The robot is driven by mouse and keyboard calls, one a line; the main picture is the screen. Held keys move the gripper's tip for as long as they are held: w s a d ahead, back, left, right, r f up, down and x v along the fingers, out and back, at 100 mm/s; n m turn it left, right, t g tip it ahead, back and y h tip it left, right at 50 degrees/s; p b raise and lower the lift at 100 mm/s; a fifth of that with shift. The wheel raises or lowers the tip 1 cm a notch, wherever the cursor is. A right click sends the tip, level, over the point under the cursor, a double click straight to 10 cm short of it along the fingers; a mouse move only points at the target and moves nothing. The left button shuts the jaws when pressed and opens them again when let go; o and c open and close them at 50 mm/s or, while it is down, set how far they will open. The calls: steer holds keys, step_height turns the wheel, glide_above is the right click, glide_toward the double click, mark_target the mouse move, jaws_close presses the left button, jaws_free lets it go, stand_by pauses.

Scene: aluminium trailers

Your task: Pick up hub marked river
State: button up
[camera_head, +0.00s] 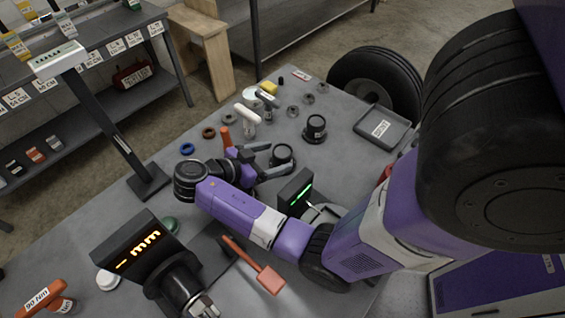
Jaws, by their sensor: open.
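Two dark round hubs stand on the grey bench. I cannot read a word on either, so I cannot tell which is marked river. My gripper (272,160) is open, with its grey fingers pointing right toward the nearer hub. I cannot tell whether the fingers touch or straddle that hub. I see nothing held between them.
A grey tray (401,134) sits at the right edge. Displays (295,187) (140,247) and a red paddle (270,280) are in front. A post (110,130) rises at left.

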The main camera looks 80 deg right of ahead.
steer(key=x, duration=0.3)
steer(key=shift+s+d, duration=0.15)
steer(key=shift+s, duration=0.1)
jaws_close()
